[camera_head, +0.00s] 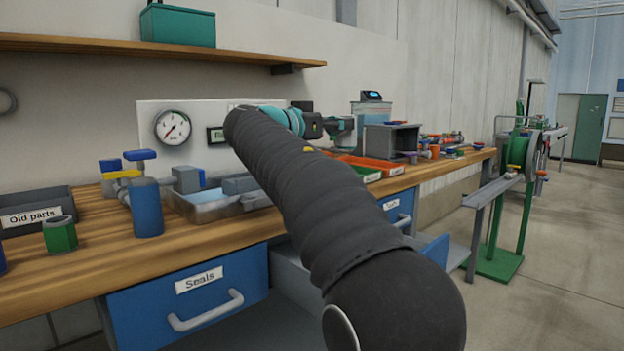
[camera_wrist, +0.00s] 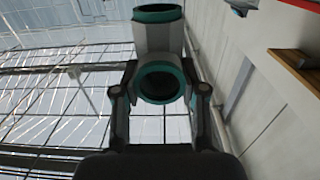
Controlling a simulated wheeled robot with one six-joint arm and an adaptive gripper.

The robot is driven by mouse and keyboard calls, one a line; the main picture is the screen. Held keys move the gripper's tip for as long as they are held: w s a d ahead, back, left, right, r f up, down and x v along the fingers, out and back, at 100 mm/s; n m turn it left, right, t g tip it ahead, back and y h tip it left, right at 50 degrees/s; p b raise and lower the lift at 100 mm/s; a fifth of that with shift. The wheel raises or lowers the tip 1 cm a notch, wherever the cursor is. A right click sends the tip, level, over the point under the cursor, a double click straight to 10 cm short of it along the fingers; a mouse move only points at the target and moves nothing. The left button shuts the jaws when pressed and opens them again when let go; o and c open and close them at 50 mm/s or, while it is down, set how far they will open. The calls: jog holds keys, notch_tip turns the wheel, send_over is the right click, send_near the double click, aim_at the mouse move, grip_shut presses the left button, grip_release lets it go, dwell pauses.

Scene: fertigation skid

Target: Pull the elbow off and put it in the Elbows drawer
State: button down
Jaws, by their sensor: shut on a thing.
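My gripper (camera_wrist: 160,92) is shut on the elbow (camera_wrist: 158,40), a grey fitting with teal rings at its ends. In the wrist view one round opening faces the camera between the fingers, and the other end points up in the picture. In the head view my gripper (camera_head: 314,126) is above the bench, with the elbow (camera_head: 343,126) at its right. A drawer with a blue front panel (camera_head: 435,251) stands open behind my arm; its label is not visible. The blue Seals drawer (camera_head: 187,290) is at the lower left. Another blue drawer (camera_head: 400,209) has an unreadable label.
The wooden bench (camera_head: 60,282) holds an Old parts bin (camera_head: 36,212), a grey metal tray (camera_head: 205,208), blue fittings and an orange tray (camera_head: 372,162). A gauge panel (camera_head: 150,115) stands behind. A green hose reel (camera_head: 518,150) is at the right; floor beyond is clear.

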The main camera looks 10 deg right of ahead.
notch_tip(320, 180, down, 15)
jog(key=a+b, duration=0.1)
jog(key=b, duration=0.5)
jog(key=shift+s+a+f, duration=0.15)
jog(key=shift+s+f, duration=0.05)
jog(key=shift+s, duration=0.05)
jog(key=c, duration=0.6)
grip_release()
jog(key=shift+o, duration=0.2)
jog(key=v, duration=1.2)
